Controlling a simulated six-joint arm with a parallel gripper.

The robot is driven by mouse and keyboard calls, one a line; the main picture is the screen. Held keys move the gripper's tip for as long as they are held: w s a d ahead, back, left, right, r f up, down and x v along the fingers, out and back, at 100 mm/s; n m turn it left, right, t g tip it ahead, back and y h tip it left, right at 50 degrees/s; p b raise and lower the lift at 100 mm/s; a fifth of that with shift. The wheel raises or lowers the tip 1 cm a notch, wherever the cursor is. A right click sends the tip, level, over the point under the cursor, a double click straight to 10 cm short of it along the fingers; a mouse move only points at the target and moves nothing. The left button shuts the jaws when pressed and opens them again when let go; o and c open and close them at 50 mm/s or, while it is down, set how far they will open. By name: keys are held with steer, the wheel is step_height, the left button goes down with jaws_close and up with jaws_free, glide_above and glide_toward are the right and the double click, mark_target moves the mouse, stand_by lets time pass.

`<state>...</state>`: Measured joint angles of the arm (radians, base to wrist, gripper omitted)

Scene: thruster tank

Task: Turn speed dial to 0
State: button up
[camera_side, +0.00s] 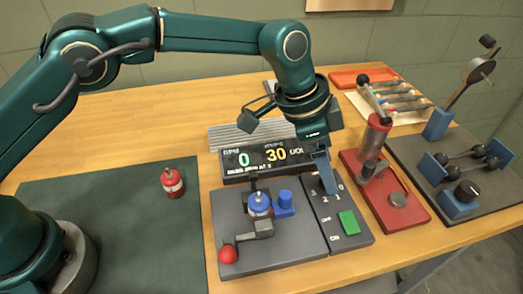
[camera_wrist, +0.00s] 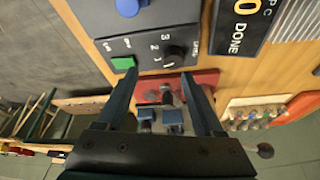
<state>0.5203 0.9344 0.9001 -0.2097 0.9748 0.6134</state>
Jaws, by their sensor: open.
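The speed dial is a black knob (camera_wrist: 176,52) on a dark grey control panel (camera_wrist: 150,45), with the numbers 1, 2 and 3 printed near it. The setting its pointer shows is too small to tell. My gripper (camera_wrist: 160,75) is open, its fingertips just short of the dial in the wrist view and apart from each other. In the side view my gripper (camera_side: 327,188) points down over the upper part of the control panel (camera_side: 335,212) and hides the dial. Whether the fingers touch the dial cannot be told.
A green button (camera_side: 348,222) is lower on the panel. Left of it, a grey base (camera_side: 290,248) holds a blue-topped piece (camera_side: 259,202) and a red-knobbed lever (camera_side: 228,254). A display (camera_side: 268,158) stands behind. A red press (camera_side: 385,180) stands close on the right. A red canister (camera_side: 172,183) stands left.

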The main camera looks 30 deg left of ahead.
steer(key=shift+w+a+r+n, duration=0.15)
steer(key=shift+w+a+n, duration=0.2)
steer(key=shift+a, duration=0.4)
steer(key=shift+w+a, duration=0.15)
steer(key=shift+w, duration=0.1)
steer(key=shift+x, duration=2.45)
steer(key=shift+r, duration=0.1)
jaws_close()
